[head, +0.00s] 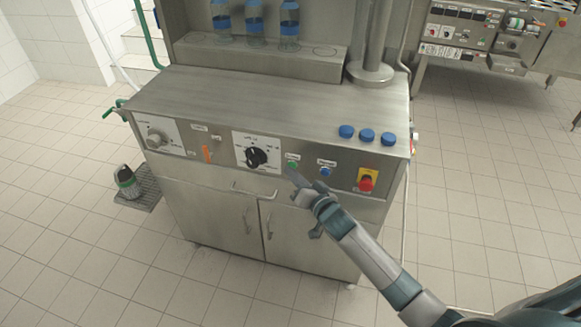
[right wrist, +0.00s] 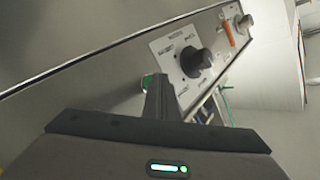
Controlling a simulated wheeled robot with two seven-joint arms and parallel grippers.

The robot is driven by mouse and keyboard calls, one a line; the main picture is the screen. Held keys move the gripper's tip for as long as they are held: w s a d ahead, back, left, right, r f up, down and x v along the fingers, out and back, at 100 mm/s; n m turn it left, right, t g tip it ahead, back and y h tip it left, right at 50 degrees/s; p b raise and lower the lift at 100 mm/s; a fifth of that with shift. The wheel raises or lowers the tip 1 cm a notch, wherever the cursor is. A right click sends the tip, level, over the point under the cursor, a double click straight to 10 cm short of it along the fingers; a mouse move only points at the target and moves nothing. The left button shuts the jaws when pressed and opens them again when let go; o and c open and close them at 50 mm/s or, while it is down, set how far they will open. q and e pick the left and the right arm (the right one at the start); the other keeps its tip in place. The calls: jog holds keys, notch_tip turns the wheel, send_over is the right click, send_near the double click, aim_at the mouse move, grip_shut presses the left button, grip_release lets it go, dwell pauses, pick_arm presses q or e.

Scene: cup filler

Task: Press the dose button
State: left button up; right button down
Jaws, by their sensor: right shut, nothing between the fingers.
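The front panel of the steel machine carries a green button (head: 292,166) and a blue button (head: 325,171), each under a small label too small to read. I cannot tell by the writing which is the dose button. My right gripper (head: 294,175) is shut and empty, its tips just below the green button in the head view. In the right wrist view the shut fingers (right wrist: 158,82) partly cover the green button (right wrist: 147,80). Whether they touch it, I cannot tell. My left gripper is not in view.
A black dial (head: 256,157) sits left of the green button, and a red emergency knob (head: 366,183) on yellow sits at the right. Three blue caps (head: 367,135) lie on the machine top. Bottles (head: 289,20) stand on the shelf behind. A foot pedal (head: 128,182) is on the floor.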

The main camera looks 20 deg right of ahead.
jog(key=shift+s+a+p, duration=0.4)
jog(key=shift+s, duration=0.2)
dwell(0.3)
jog(key=s+a+p, duration=0.2)
jog(key=s+a, duration=0.1)
jog(key=s, duration=0.2)
jog(key=shift+a, duration=0.2)
dwell(0.3)
dwell(0.3)
